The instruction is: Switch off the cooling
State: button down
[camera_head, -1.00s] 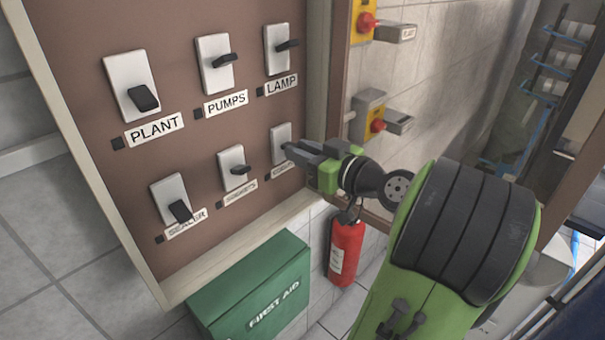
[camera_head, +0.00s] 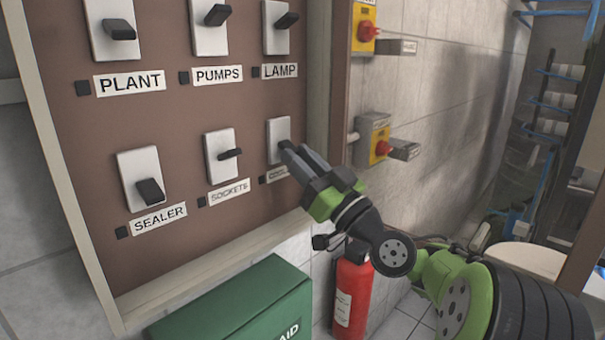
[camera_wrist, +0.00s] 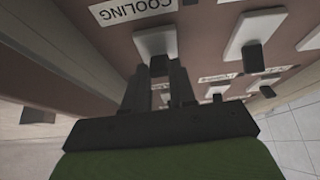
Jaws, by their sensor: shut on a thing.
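The cooling switch has a white plate (camera_head: 279,128) at the bottom right of the brown panel in the head view. Its label (camera_head: 275,175) is partly covered by my gripper. In the wrist view the plate (camera_wrist: 156,42) shows below an upside-down "COOLING" label (camera_wrist: 138,10). My gripper (camera_head: 291,152) reaches up to the switch from the lower right. Its fingers (camera_wrist: 160,73) are shut on the small dark lever (camera_wrist: 159,65) of the cooling switch. The fingers hide most of the lever, so its exact tilt is hard to tell.
The sockets switch (camera_head: 221,157) sits just left, the lamp switch (camera_head: 277,27) above. The panel's raised wooden frame (camera_head: 318,90) stands close on the right. A green first aid box (camera_head: 240,305) and red extinguisher (camera_head: 352,295) are below. A yellow box with a red knob (camera_head: 381,147) is farther right.

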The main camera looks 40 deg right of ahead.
jog(key=shift+f, duration=0.1)
dwell(0.3)
jog(key=c, duration=0.9)
grip_release()
jog(key=b+v, duration=0.1)
jog(key=v, duration=1.4)
jog(key=shift+s+f, duration=0.15)
jog(key=shift+s, duration=0.2)
